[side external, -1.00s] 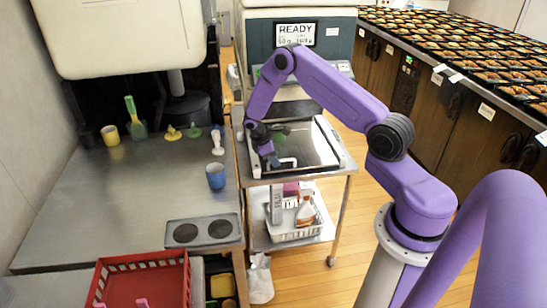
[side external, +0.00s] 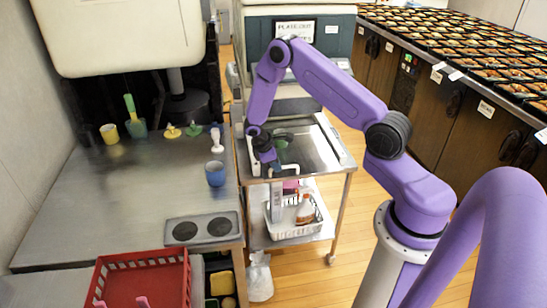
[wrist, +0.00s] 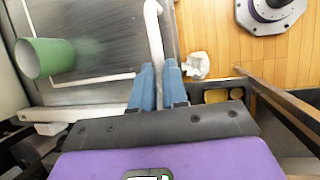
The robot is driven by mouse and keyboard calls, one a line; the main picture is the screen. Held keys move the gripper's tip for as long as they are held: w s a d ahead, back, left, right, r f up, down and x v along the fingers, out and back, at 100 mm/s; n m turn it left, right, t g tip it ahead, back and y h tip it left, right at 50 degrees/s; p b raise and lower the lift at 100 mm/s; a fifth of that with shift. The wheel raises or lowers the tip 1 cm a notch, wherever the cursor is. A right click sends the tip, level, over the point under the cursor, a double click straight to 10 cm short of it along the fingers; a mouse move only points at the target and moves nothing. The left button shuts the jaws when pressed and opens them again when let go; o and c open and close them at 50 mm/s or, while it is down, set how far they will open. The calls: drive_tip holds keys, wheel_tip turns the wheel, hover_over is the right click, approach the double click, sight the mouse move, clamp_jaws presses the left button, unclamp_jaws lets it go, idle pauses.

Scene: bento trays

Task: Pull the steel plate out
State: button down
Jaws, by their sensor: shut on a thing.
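The steel plate (side external: 310,150) looks like a shiny grey sheet on top of the cart, in front of the machine. In the wrist view its grey surface (wrist: 110,35) lies to the left of the fingers. A white bar-like handle (side external: 288,167) is by its near side; in the wrist view the handle (wrist: 153,30) runs down between my blue fingers. My gripper (side external: 272,164) is shut on the white handle, and its fingertips also show in the wrist view (wrist: 157,75). My wrist hides part of the plate's left side.
The machine's display (side external: 294,30) reads something like "PLATE OUT". A green cylinder (wrist: 45,57) is left of the fingers in the wrist view. A blue cup (side external: 215,173) stands on the counter left of the cart. A white basket (side external: 292,228) sits on the lower shelf.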

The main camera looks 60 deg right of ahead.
drive_tip(key=s+a, duration=1.4)
drive_tip(key=c, duration=1.1)
unclamp_jaws()
drive_tip(key=shift+c, duration=0.2)
drive_tip(key=v, duration=1.7)
drive_tip(key=shift+a+r, duration=0.2)
drive_tip(key=shift+s, duration=0.1)
